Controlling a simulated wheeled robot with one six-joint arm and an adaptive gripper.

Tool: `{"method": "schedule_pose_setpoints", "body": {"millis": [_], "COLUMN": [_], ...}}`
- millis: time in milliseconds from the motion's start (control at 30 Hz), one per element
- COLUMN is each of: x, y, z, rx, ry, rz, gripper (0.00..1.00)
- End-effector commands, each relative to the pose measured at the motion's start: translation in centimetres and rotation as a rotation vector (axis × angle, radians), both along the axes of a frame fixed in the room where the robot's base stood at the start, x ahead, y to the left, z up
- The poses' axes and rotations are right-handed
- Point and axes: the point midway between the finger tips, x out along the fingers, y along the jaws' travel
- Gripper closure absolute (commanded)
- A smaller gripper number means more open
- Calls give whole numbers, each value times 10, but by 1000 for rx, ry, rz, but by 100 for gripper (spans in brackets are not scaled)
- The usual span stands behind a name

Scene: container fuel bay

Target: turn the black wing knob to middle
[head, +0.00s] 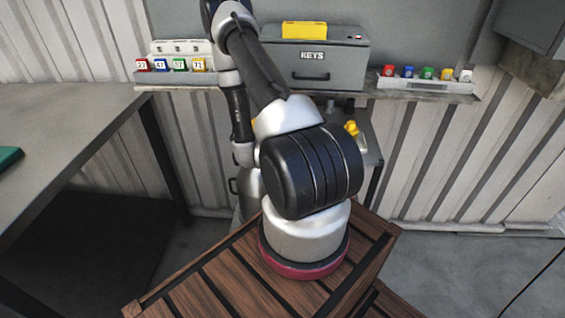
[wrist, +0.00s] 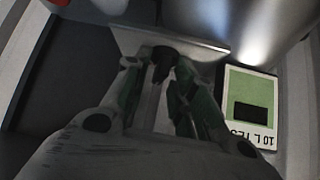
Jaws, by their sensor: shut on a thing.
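The black wing knob (wrist: 164,56) shows in the wrist view, dark and small, partly covered by the fingers. My gripper (wrist: 160,70) has its fingers on either side of it and is shut on it. The knob's exact angle is hard to make out in the dim picture. In the head view my own arm hides both the gripper and the knob.
In the wrist view a pale label with a green panel (wrist: 251,88) lies right of the fingers. In the head view a grey KEYS box (head: 314,62) stands on the back shelf between trays of coloured tags (head: 179,65) and small coloured pieces (head: 427,73). A grey bench (head: 65,125) is left.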

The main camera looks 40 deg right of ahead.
Motion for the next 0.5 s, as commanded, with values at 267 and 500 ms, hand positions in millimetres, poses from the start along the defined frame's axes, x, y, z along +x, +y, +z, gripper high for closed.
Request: {"method": "schedule_pose_setpoints", "body": {"millis": [267,500], "x": [1,0], "y": [0,0], "z": [0,0], "rx": [-1,0], "ry": [-2,-1], "rz": [-1,-1], "gripper": [68,68]}}
